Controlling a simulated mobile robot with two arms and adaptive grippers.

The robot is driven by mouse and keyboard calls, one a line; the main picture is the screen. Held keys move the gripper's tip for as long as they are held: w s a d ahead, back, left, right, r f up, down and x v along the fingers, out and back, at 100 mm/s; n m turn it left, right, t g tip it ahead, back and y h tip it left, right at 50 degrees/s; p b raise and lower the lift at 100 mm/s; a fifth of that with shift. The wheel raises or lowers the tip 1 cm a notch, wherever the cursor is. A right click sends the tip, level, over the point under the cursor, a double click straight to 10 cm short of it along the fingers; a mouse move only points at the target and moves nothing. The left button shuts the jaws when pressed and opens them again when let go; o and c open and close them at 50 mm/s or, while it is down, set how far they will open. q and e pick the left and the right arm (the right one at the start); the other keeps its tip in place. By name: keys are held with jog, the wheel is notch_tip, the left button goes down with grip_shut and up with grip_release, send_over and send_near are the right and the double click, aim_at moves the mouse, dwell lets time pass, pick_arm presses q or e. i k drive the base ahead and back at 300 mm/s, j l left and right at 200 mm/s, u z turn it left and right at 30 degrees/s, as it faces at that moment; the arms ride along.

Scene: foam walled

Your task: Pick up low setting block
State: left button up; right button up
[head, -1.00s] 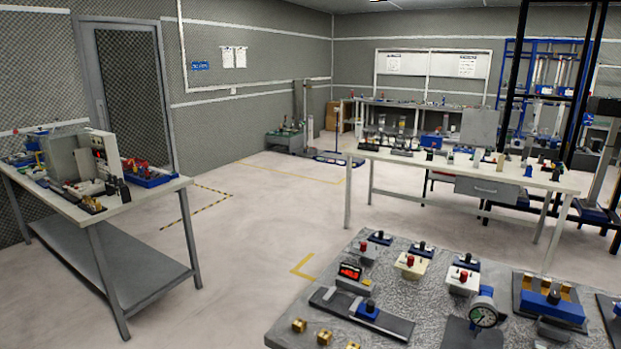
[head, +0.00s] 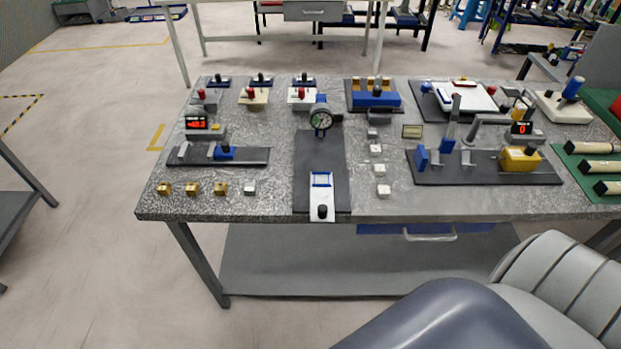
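Several small blocks lie on the granite-topped table (head: 275,209). Brass blocks (head: 192,188) and one silver block (head: 250,188) form a row near the front left edge. Several silver-grey blocks (head: 384,190) stand in a column right of the dial gauge (head: 321,120). No readable label tells me which one is the low setting block. Neither of my grippers is in view.
A white piece with a black knob (head: 322,212) reaches the front edge. Left is a fixture with a red display (head: 196,122); right is one with a yellow block (head: 521,158). A large grey rounded shape fills the lower right.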

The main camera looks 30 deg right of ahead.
aim_at(371, 133)
jog(key=z, duration=1.4)
